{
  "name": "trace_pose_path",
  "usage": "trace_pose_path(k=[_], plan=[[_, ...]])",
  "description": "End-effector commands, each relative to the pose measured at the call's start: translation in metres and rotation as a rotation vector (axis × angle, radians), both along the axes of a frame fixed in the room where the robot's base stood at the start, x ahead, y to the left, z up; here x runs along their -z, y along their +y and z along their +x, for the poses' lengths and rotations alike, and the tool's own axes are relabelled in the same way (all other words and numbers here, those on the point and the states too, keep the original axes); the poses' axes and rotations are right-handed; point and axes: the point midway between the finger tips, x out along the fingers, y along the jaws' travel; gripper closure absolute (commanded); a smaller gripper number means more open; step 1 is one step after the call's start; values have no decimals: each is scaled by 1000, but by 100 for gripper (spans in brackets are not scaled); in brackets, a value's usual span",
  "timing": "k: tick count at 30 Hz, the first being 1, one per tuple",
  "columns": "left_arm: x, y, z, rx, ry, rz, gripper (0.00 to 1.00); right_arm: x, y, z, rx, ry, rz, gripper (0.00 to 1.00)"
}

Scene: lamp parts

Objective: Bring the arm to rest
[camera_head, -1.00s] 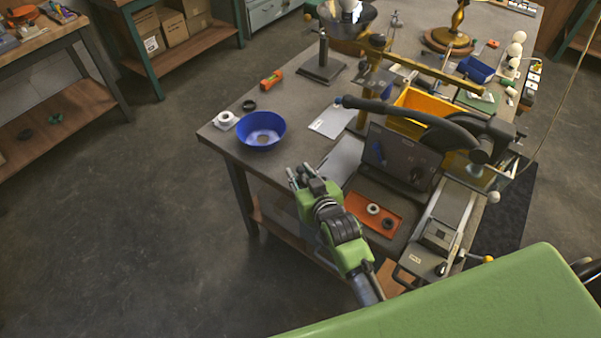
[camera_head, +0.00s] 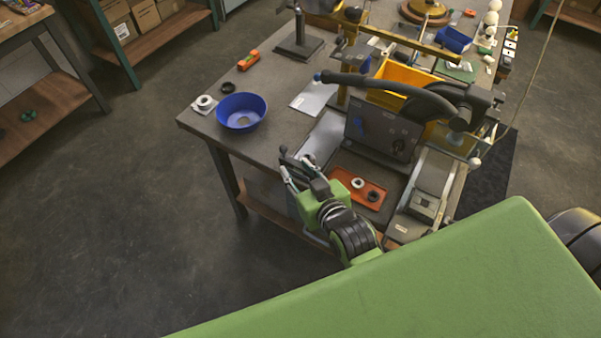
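My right gripper (camera_head: 293,171) is at the near edge of the workbench (camera_head: 262,154), left of the orange tray (camera_head: 345,190). Its fingers look spread apart, with nothing seen between them. Its green and black arm (camera_head: 345,228) reaches up from the lower middle, partly hidden by a large green surface of my own body. My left gripper is not in view.
A blue bowl (camera_head: 241,111) stands at the bench's left corner, beside a white ring (camera_head: 205,102). A dark machine with a curved arm (camera_head: 385,130) and a yellow bin (camera_head: 405,75) stand right of the gripper. Open floor (camera_head: 120,210) lies left.

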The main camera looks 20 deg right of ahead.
Motion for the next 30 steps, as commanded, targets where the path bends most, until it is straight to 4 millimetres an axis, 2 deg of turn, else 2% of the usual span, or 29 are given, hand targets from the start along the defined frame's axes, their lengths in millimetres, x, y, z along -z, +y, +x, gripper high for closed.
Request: trace_pose_path(k=[6,23,26,29,30], plan=[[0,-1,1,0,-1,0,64,-7,-1,-16,0,0,0,68],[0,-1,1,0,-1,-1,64,-7,-1,-17,0,0,0,68],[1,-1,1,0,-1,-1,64,6,1,-18,-5,18,-1,68],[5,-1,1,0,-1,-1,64,46,6,-23,-21,75,-6,68],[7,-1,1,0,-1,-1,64,69,9,-26,-29,109,-8,68]])
